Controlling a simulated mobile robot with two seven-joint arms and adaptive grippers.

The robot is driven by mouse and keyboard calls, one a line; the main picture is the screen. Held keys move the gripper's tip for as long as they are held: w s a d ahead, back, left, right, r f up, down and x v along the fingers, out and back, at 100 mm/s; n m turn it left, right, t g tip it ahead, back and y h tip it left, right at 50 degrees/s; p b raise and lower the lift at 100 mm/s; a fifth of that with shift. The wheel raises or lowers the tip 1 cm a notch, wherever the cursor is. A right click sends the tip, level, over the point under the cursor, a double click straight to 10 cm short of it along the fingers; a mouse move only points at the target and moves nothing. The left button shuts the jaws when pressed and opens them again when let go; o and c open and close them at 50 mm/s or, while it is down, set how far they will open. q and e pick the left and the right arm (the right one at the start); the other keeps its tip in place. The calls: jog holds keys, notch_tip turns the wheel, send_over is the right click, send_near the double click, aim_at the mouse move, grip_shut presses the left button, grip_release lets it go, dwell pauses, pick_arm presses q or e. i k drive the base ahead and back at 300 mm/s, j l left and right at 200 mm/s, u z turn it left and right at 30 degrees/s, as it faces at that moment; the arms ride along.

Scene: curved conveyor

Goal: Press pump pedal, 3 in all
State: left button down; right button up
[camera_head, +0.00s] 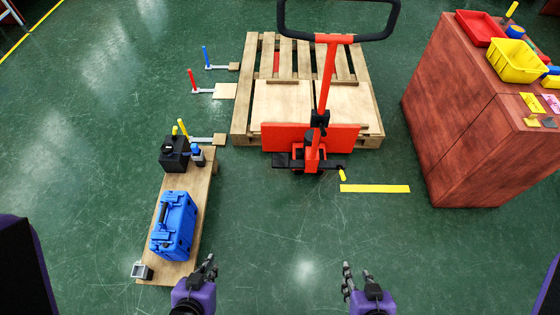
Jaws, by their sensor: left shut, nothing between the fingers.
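A red pallet jack (326,85) stands at the front edge of a wooden pallet (375,112), its black loop handle at the top. Low on the jack, a black pedal (283,161) sticks out to the left of the base. A short lever with a yellow tip (342,175) sticks out at the lower right; I cannot tell which of the two is the pump pedal. My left gripper (211,262) is shut and empty, at the bottom, right of the low wooden board. My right gripper (357,270) looks open and empty, below the jack. Both are apart from the jack.
A low wooden board (207,215) at left holds a blue case (174,225) and a black box (174,153). A red-brown cabinet (450,120) with red and yellow bins stands at right. A yellow strip (375,188) marks the floor. The green floor before the jack is clear.

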aim_at(280, 160)
jog(key=i+l+u, duration=0.25)
jog(key=i+l, duration=0.15)
jog(key=l, duration=0.2)
jog(key=i+l+u, duration=0.1)
jog(key=l, duration=0.25)
jog(key=i+l+u, duration=0.15)
jog(key=i+l, duration=0.15)
jog(key=i+l+u, duration=0.1)
jog(key=l, duration=0.3)
jog(key=i+l+u, duration=0.15)
jog(key=l, duration=0.2)
